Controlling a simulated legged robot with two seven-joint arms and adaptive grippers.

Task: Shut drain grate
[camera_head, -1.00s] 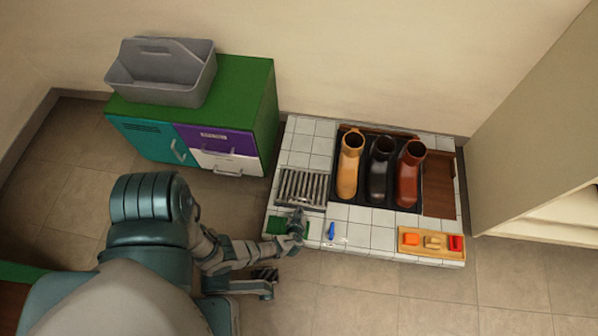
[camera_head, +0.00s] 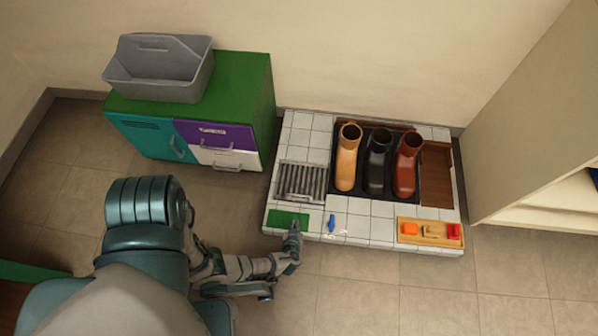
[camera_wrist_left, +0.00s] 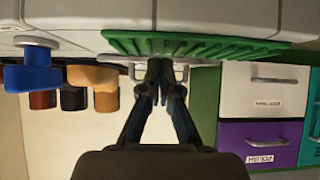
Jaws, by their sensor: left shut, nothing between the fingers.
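The drain grate (camera_head: 301,182), grey and slotted, sits at the left side of the white tiled platform (camera_head: 365,230). Whether it lies flat or is tilted I cannot tell from the head view. My left gripper (camera_head: 294,229) is at the platform's front edge, in front of the grate and by the right end of a green ribbed pad (camera_head: 287,219). In the left wrist view the fingers (camera_wrist_left: 161,70) are together and empty, near the green pad (camera_wrist_left: 195,47). A second forearm, seemingly my right one, lies just below; its gripper cannot be made out.
A blue handle (camera_head: 331,223) stands right of the left gripper. Three boots (camera_head: 378,162) stand in a dark tray behind it. A small wooden tray (camera_head: 428,231) is at front right. A green-topped cabinet (camera_head: 240,90) with a grey caddy (camera_head: 160,68) stands back left.

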